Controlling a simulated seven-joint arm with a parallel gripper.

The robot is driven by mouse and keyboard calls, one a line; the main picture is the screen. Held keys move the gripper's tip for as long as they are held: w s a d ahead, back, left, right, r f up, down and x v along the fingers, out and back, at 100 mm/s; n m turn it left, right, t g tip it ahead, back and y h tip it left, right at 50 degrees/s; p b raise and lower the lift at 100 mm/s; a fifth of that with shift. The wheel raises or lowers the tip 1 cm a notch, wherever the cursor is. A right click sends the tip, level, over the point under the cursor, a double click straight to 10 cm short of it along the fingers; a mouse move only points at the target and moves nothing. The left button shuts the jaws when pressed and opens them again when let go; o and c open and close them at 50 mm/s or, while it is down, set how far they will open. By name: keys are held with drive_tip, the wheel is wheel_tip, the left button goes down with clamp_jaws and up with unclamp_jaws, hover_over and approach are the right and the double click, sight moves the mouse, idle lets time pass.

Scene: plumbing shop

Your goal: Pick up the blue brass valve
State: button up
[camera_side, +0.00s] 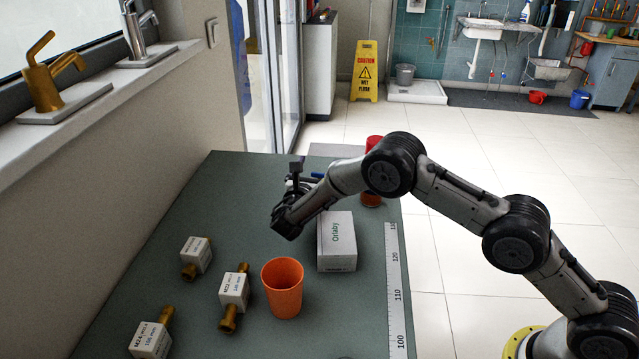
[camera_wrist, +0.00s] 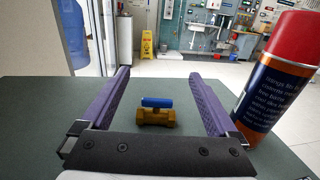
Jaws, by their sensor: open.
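The blue brass valve (camera_wrist: 156,112) lies on the green-grey table in the wrist view, a brass body with a blue handle on top. It sits ahead of my gripper (camera_wrist: 160,82), between the lines of its two purple fingers and apart from both. My gripper is open and empty. In the side view my gripper (camera_side: 284,222) is above the far part of the table, left of the white box. There the valve is mostly hidden behind my arm; a small blue bit of its handle (camera_side: 317,175) shows.
A red-capped can (camera_wrist: 277,75) stands close to the right finger. A white box (camera_side: 337,242), an orange cup (camera_side: 283,290) and several brass fittings with white labelled blocks (camera_side: 234,291) stand nearer the side camera. A measuring strip (camera_side: 396,290) runs along the table's right edge.

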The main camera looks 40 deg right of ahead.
sight(319, 175)
wheel_tip(319, 175, down, 4)
drive_tip(key=shift+f, duration=0.15)
drive_tip(key=shift+x, duration=1.05)
drive_tip(key=shift+w+d, duration=0.25)
drive_tip(key=shift+d, duration=0.1)
clamp_jaws()
